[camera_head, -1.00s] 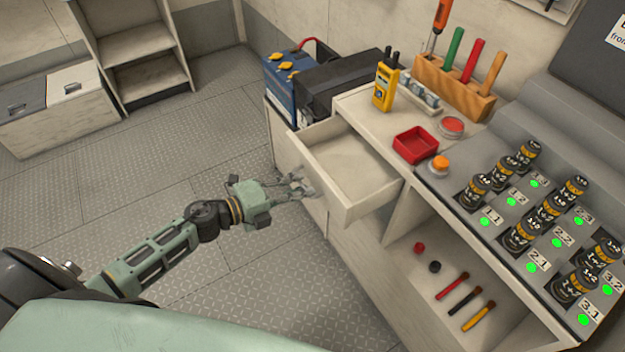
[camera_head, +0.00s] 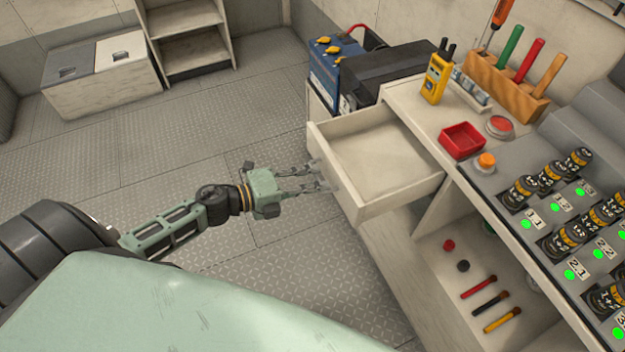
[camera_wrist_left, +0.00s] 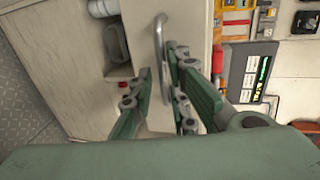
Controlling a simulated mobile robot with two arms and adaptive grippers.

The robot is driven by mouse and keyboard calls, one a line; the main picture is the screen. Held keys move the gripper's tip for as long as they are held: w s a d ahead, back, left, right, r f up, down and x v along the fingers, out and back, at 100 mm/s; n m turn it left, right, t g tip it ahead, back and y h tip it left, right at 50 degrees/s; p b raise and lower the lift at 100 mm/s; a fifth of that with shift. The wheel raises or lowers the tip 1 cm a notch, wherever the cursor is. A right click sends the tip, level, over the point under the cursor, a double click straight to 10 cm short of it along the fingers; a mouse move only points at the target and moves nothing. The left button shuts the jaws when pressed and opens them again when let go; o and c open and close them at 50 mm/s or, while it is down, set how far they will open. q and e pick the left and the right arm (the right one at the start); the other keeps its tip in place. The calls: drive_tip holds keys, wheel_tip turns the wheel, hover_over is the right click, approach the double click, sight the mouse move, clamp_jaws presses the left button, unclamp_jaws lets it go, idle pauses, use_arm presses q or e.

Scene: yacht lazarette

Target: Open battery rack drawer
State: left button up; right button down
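The pale drawer (camera_head: 375,160) of the bench cabinet stands pulled out, its inside bare, in the head view. My left gripper (camera_head: 322,177) is at its front face, fingers pointing at it. In the left wrist view the metal bar handle (camera_wrist_left: 159,40) on the drawer front lies between the two fingers of my left gripper (camera_wrist_left: 160,72). The fingers are apart with a gap around the bar; whether one touches it I cannot tell. My right gripper is not in view.
A blue battery box (camera_head: 324,68) stands beyond the drawer. A yellow meter (camera_head: 436,79), red tray (camera_head: 462,141) and tool block (camera_head: 505,88) are on the bench top. An open shelf (camera_head: 440,280) below holds small tools. The floor left of the drawer is clear.

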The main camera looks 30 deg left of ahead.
use_arm(q)
drive_tip(key=shift+o, duration=0.6)
drive_tip(key=shift+r, duration=0.1)
drive_tip(key=v, duration=1.2)
